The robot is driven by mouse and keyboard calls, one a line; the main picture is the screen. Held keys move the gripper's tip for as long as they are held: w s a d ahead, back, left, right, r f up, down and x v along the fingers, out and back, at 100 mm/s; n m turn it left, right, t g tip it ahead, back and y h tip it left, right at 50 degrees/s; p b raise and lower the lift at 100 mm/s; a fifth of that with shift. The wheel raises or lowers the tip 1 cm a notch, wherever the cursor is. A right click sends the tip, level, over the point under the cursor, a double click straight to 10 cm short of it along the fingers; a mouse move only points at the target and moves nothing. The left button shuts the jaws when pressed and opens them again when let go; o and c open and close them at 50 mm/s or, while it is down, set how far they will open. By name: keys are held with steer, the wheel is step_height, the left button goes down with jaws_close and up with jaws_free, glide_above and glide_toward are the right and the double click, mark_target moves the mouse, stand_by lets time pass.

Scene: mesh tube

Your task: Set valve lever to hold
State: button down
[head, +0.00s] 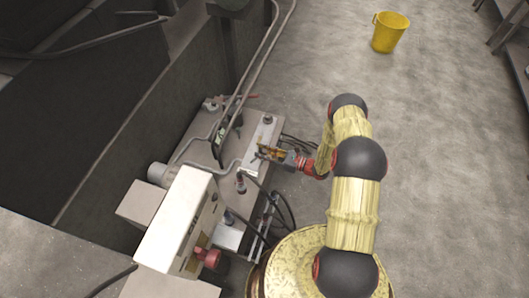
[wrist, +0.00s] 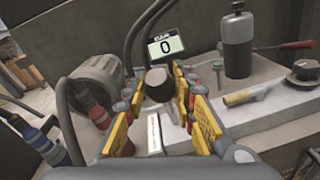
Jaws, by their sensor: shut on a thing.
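The valve lever shows in the wrist view as a dark rounded knob (wrist: 158,87) between the yellow finger pads of my gripper (wrist: 160,84). My gripper is shut on this knob. A pale label strip (wrist: 154,133) lies below the knob; its text cannot be read. In the head view my gripper (head: 270,152) reaches in from the right over the grey bench, and the fingers hide the lever there. The lever's shaft and pivot are mostly hidden, so its set position cannot be told.
A display (wrist: 167,47) reads 0 behind the knob. A dark cylinder (wrist: 237,45), a brass-coloured handle (wrist: 240,97) and a red-handled lever (wrist: 285,47) stand to the right. A white box (head: 178,222) with a red knob (head: 208,257) stands nearby. A yellow bucket (head: 390,32) sits on open floor.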

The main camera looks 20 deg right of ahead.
steer(key=w+a+r+g+h+p, duration=0.1)
steer(key=w+a+h+p, duration=0.1)
steer(key=p, duration=0.1)
steer(key=shift+a+r+g, duration=0.35)
steer(key=shift+a+g, duration=0.05)
steer(key=shift+w+a+g+h+p, duration=0.3)
steer(key=shift+w+a+h+p, duration=0.1)
steer(key=shift+a+h, duration=0.15)
steer(key=shift+w+a+f, duration=0.1)
steer(key=shift+w+a, duration=0.4)
steer(key=shift+a, duration=0.1)
steer(key=c, duration=1.4)
jaws_free()
steer(key=v, duration=1.2)
steer(key=shift+f, duration=0.15)
steer(key=shift+f, duration=0.1)
